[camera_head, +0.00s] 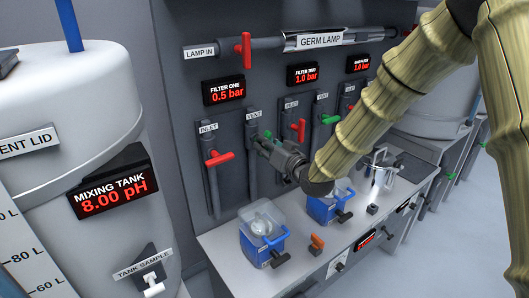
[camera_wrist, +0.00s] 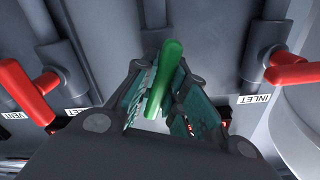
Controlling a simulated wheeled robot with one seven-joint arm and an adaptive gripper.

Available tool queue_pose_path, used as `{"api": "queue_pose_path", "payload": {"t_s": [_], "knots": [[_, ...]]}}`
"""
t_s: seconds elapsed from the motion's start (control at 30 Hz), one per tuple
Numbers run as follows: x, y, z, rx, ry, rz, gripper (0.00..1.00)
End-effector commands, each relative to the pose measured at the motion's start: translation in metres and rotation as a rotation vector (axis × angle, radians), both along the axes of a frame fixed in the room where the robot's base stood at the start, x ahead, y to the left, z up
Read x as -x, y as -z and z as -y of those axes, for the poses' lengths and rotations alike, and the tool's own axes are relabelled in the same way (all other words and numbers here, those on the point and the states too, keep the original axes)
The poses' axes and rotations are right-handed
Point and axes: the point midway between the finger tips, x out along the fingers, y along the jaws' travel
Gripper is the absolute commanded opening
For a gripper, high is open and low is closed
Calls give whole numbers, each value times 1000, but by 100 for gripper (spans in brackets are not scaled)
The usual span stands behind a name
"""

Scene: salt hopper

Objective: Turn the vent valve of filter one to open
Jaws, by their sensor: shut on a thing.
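The vent valve of filter one has a green handle (camera_wrist: 167,72). In the wrist view it stands between my gripper's two teal-padded fingers, tilted slightly right at its upper end. My gripper (camera_head: 264,144) is shut on this handle, in front of the pipe under the VENT label (camera_head: 254,115). In the head view my gripper hides most of the handle; a small green part (camera_head: 267,134) shows. The filter one display (camera_head: 224,91) reads 0.5 bar.
A red inlet handle (camera_head: 220,158) is close on the left in the head view. Another red handle (camera_head: 299,130) is on the right, with a green handle (camera_head: 329,119) beyond it. Blue containers (camera_head: 263,247) stand on the bench (camera_head: 222,242) below. The mixing tank (camera_head: 70,110) is at left.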

Motion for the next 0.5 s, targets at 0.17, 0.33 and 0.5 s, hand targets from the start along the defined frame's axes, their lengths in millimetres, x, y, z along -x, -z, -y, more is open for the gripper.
{"api": "queue_pose_path", "payload": {"t_s": [0.17,0.33,0.5], "knots": [[1,6,0,119,0,81,0],[1,5,0,205,0,144,0],[1,4,0,263,-1,185,0]]}}
